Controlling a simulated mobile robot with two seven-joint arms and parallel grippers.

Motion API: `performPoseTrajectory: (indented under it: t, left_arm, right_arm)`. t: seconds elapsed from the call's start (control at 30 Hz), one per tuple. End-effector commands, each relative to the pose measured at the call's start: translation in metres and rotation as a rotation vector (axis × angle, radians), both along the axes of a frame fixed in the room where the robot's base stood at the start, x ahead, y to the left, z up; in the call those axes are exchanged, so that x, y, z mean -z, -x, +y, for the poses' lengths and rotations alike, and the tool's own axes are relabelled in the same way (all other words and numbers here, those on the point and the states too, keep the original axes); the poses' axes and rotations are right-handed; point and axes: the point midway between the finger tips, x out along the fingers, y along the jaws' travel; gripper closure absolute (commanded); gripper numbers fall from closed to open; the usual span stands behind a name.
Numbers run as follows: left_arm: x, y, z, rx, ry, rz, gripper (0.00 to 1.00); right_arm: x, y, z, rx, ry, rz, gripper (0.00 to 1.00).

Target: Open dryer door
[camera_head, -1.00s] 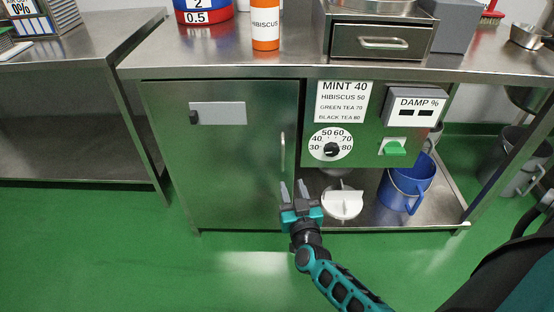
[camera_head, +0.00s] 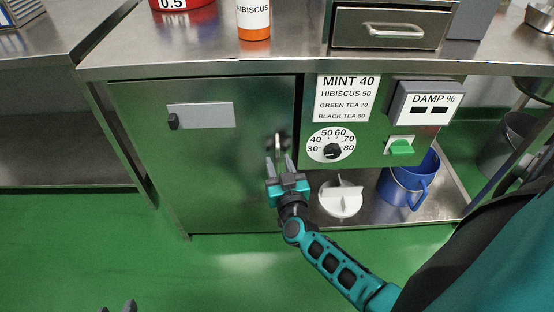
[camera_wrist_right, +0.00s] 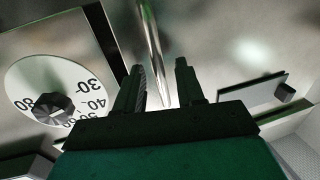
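The dryer door (camera_head: 205,170) is a flat steel panel at the left of the cabinet under the worktop, and it is shut. Its vertical bar handle (camera_head: 278,146) is near the door's right edge. My right gripper (camera_head: 279,166) is open at the handle's lower end. In the right wrist view the handle (camera_wrist_right: 156,60) runs down between the two fingers of the gripper (camera_wrist_right: 160,85), with a gap on the right side. Whether a finger touches it cannot be told. The tips of my left gripper (camera_head: 120,306) show only at the bottom edge of the head view.
Right of the door are a temperature dial (camera_head: 331,147), a green switch (camera_head: 401,147) and a damp display (camera_head: 428,103). A white lidded thing (camera_head: 340,199) and a blue jug (camera_head: 408,181) stand on the low shelf. Green floor in front is clear.

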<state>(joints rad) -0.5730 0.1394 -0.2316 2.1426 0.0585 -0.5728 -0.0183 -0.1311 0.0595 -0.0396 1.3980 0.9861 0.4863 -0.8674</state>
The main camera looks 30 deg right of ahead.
Motion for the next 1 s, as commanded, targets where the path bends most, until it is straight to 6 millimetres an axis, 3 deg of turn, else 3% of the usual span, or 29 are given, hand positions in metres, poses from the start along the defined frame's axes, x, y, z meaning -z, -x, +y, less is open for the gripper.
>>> performPoseTrajectory:
  t: [0.3, 0.7, 1.0]
  left_arm:
    - [-0.0006, 0.0000, -0.0008, 0.002, 0.001, -0.001, 0.57]
    - [-0.0009, -0.0001, -0.0010, 0.002, 0.002, -0.002, 0.57]
    - [-0.0009, 0.0000, -0.0008, 0.001, 0.002, -0.001, 0.57]
  right_arm:
    - [0.0000, 0.0000, 0.0000, 0.000, 0.000, 0.000, 0.62]
    - [0.0000, -0.0001, 0.0000, 0.000, 0.000, 0.000, 1.00]
    - [-0.0001, -0.0002, -0.0001, 0.000, 0.000, 0.000, 1.00]
